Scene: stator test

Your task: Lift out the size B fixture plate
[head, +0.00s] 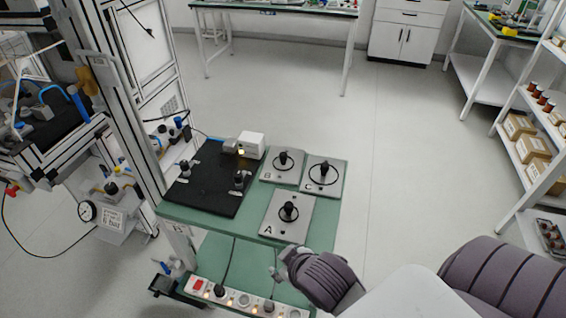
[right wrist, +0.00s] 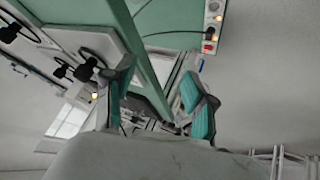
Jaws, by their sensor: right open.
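The size B fixture plate (head: 288,177) is a grey square plate with a black upright knob in its middle and the letter B at its near left corner. It lies flat on the green table (head: 335,200), at the back, between a black board and plate C. My right gripper (head: 277,266) is near the front edge of the table, in front of plate A and well apart from plate B. In the right wrist view my right gripper (right wrist: 158,95) is open with nothing between its teal-padded fingers. My left gripper is not in view.
Plate C (head: 331,180) stands close right of plate B, and plate A (head: 274,218) is nearer the front edge. The black board (head: 213,190) with small fixtures and a white box (head: 251,144) are on the left. A power strip (head: 255,303) sits below.

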